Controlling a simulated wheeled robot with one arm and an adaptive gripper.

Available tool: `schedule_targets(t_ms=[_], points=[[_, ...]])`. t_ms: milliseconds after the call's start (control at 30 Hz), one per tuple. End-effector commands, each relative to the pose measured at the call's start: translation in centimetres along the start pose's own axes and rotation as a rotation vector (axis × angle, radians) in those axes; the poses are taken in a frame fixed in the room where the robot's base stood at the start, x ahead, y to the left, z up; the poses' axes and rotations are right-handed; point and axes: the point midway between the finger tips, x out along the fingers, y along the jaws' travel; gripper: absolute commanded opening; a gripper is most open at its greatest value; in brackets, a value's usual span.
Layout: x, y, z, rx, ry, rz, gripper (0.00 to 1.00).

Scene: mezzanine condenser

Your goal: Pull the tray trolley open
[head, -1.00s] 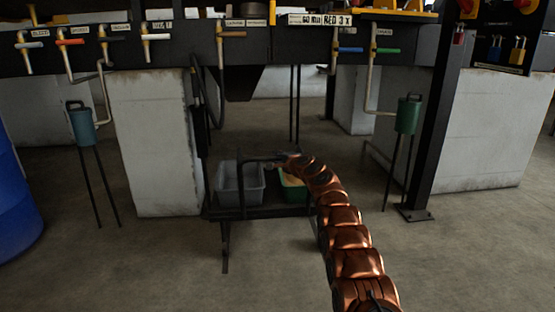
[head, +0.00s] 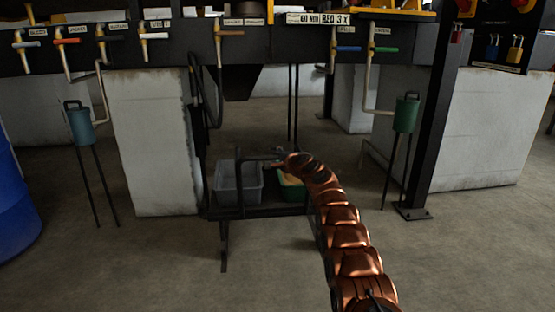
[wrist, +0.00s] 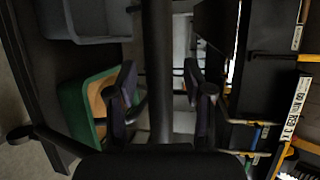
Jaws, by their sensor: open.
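The tray trolley (head: 255,211) is a low dark frame under the black pipe structure. It carries a grey tray (head: 238,186) on the left and a green tray (head: 293,190) on the right. My gripper (head: 279,162) is at the right end of this bar, partly hidden by my arm. In the wrist view my gripper (wrist: 160,75) is open, with one finger on each side of the bar (wrist: 157,45). Whether the fingers touch the bar I cannot tell. The green tray also shows in the wrist view (wrist: 72,95).
Concrete blocks (head: 154,150) flank the trolley, with a dark post (head: 432,120) at the right. Buckets on thin legs stand at left (head: 80,125) and right (head: 406,114). A blue barrel (head: 15,205) is at the far left. The floor in front is clear.

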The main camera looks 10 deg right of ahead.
Motion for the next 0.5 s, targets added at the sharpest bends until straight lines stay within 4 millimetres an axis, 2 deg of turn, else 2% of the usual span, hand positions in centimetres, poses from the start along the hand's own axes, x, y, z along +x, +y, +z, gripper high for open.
schedule_targets(t_ms=[500], points=[[-1.6, -0.5, 0.2, 0.005, -0.012, -0.009, 0.52]])
